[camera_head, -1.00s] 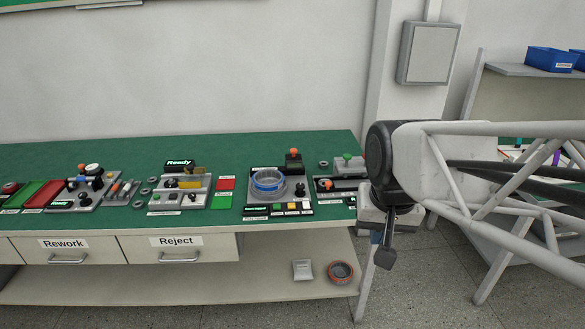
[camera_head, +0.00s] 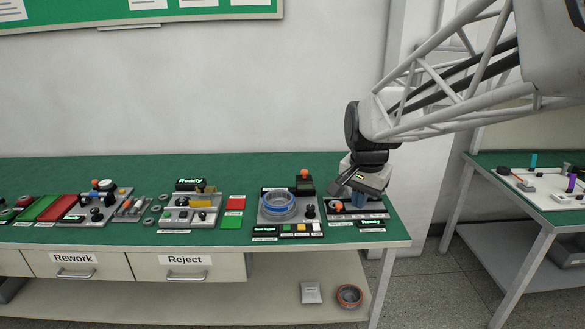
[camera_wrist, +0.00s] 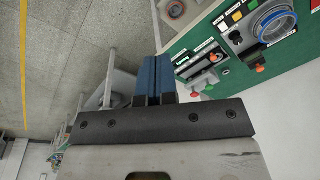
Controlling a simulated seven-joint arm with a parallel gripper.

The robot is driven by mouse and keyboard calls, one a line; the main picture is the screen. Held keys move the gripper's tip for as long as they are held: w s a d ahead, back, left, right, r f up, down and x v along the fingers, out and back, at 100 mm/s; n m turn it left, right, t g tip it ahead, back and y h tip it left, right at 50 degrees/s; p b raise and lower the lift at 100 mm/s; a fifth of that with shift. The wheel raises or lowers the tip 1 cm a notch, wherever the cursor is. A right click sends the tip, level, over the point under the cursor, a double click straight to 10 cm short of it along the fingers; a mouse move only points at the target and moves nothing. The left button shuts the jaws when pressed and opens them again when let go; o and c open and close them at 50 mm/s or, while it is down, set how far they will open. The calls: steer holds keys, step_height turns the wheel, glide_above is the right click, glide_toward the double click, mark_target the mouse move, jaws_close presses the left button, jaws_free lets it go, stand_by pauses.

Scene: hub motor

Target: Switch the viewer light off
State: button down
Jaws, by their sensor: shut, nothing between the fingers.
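My gripper (camera_head: 360,197) is over the right end of the green bench, in front of the rightmost station. In the wrist view its blue fingers (camera_wrist: 152,80) are shut together with nothing between them. The rightmost station (camera_head: 338,208) has an orange knob and small dark labels and is partly hidden by my gripper. Left of it is a station with a blue-ringed round motor part (camera_head: 278,205), a black knob and a dark box with an orange top (camera_head: 305,184). I cannot tell which control is the viewer light's switch, nor whether the light is on.
Further left on the bench stand a station with a lit Ready sign (camera_head: 190,184), red and green pads (camera_head: 235,210) and more fixtures. Drawers marked Rework (camera_head: 75,260) and Reject (camera_head: 186,267) are below. A second table (camera_head: 520,225) stands at the right, across a floor gap.

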steer(key=w+a+f+m, duration=0.1)
steer(key=w+f+m, duration=0.2)
steer(key=w, duration=0.7)
steer(key=w+a+f+m, duration=0.1)
steer(key=w+f+m, duration=0.25)
steer(key=w, duration=0.55)
steer(key=m+g, duration=0.2)
steer(key=m, duration=0.2)
glide_above(316, 226)
step_height(316, 226, down, 10)
steer(key=shift+w+f, duration=0.55)
steer(key=shift+w, duration=0.2)
steer(key=shift+d+f, duration=0.1)
steer(key=shift+f, duration=0.05)
step_height(316, 226, down, 14)
steer(key=shift+r, duration=0.1)
steer(key=shift+s, duration=0.15)
steer(key=shift+s+r, duration=0.25)
steer(key=shift+s, duration=0.3)
